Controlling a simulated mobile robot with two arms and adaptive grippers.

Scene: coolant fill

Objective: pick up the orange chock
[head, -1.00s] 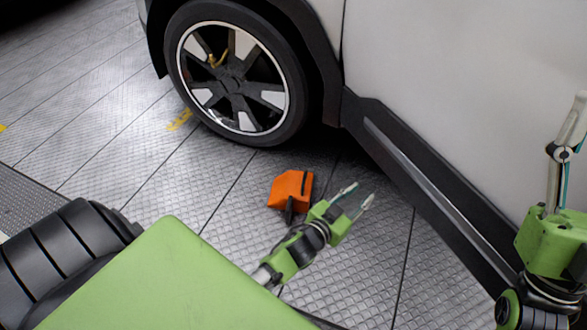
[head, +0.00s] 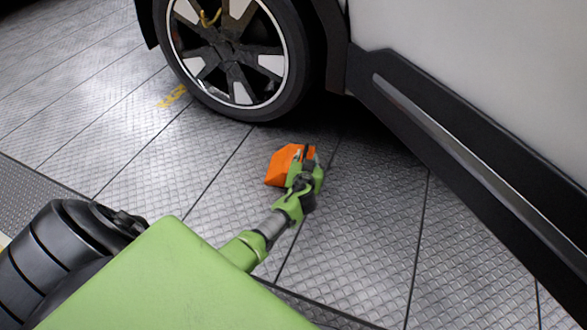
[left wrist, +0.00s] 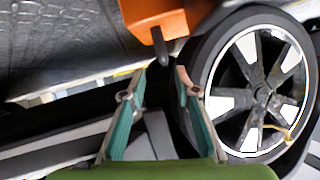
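The orange chock (head: 281,167) lies on the metal floor near the car's wheel. My left gripper (head: 305,156) is at the chock's right side and hides part of it. In the left wrist view the chock (left wrist: 153,14) shows at the top, with a dark handle (left wrist: 159,47) sticking out toward me. My left gripper also shows there (left wrist: 160,72), with its two fingers apart. The handle's end lies in the gap between the fingertips; I cannot tell whether either finger touches it. My right gripper is in neither view.
The car's wheel (head: 231,62) stands just beyond the chock. The car's dark sill (head: 425,115) runs down the right side. The patterned floor (head: 370,230) is clear to the right of my left arm. A yellow mark (head: 173,96) is on the floor left of the wheel.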

